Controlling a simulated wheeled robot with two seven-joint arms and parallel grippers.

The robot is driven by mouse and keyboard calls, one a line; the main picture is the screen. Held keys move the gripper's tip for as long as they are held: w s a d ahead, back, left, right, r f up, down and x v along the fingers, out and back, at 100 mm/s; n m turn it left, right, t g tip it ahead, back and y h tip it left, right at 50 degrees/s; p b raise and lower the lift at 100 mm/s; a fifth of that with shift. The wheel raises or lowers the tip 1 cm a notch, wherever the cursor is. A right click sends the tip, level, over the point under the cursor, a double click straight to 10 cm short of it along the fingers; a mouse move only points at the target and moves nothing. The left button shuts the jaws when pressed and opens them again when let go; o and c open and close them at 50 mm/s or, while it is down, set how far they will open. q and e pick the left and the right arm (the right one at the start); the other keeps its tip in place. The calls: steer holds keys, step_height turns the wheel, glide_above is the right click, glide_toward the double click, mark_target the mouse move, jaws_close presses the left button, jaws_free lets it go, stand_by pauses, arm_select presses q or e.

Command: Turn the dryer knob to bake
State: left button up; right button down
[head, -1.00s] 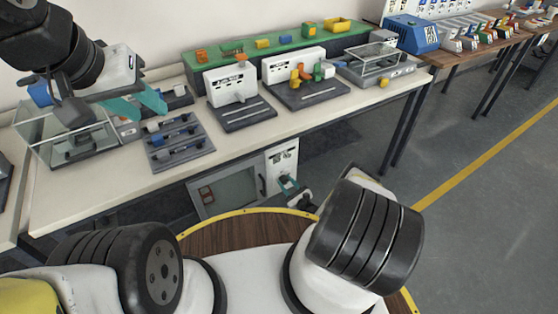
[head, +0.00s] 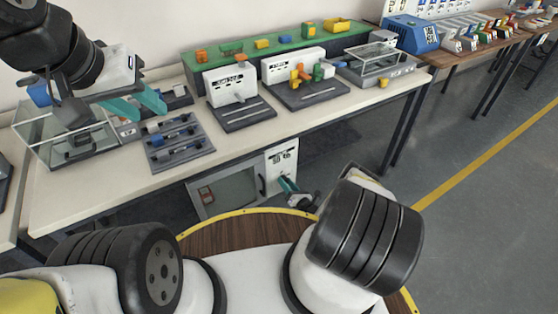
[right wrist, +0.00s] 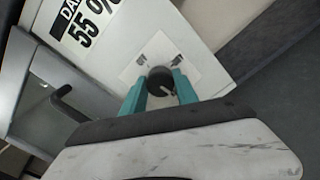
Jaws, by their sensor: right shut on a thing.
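The dryer (head: 228,192) is a grey box with a window door under the table. Its white front panel (head: 283,157) is at its right side. The dark round knob (right wrist: 160,80) sits on the panel in the right wrist view, with small marks around it too blurred to read. My right gripper (right wrist: 160,87) is shut on the knob, one teal finger on each side. In the head view my right gripper (head: 288,184) is at the panel and the knob is hidden. My left gripper (head: 140,106) is open and empty above the table's left part.
The dryer's dark door handle (right wrist: 62,100) is left of the panel in the right wrist view. A glass box (head: 65,135), a grey rack (head: 180,143) and white-backed fixtures (head: 230,84) stand on the table (head: 100,188). Open floor (head: 470,230) lies to the right.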

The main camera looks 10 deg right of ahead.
steer(key=shift+m, duration=0.5)
steer(key=c, duration=0.9)
jaws_free()
steer(key=shift+c, duration=0.2)
steer(key=shift+s+d, duration=0.1)
steer(key=v, duration=0.7)
steer(key=shift+s, duration=0.3)
steer(key=shift+d, duration=0.1)
